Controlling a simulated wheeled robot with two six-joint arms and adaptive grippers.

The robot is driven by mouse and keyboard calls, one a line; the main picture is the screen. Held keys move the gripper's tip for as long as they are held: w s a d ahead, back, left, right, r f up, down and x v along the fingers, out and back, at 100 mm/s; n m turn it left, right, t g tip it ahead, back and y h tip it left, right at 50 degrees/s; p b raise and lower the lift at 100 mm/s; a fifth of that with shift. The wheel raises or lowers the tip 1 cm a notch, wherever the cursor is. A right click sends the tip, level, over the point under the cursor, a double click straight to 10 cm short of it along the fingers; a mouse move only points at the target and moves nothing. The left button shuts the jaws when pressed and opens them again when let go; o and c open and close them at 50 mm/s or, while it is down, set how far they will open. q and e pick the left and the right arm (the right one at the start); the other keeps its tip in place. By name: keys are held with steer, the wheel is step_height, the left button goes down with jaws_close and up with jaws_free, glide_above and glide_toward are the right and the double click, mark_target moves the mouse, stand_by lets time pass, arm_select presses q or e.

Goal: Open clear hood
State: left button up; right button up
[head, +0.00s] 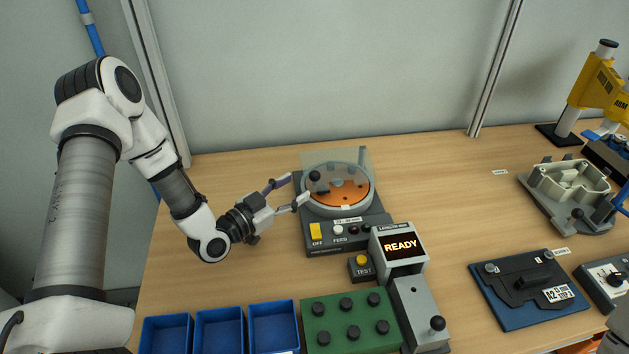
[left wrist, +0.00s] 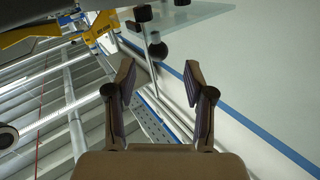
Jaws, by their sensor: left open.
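The clear hood (head: 336,160) is a see-through panel at a grey feeder with a round bowl and an orange disc (head: 348,192). My right gripper is out of view.
The feeder's front has a yellow OFF switch (head: 316,231). A READY display (head: 401,246) and TEST button box (head: 361,266) stand in front. Blue bins (head: 220,329) and a green knobbed block (head: 349,322) line the front edge.

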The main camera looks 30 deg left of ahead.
mark_target(310, 178)
arm_select(q)
steer(key=p+x, duration=0.1)
steer(key=x, duration=0.6)
steer(key=shift+d+r, duration=0.1)
steer(key=shift+d, duration=0.05)
steer(key=shift+s+r, duration=0.1)
jaws_close()
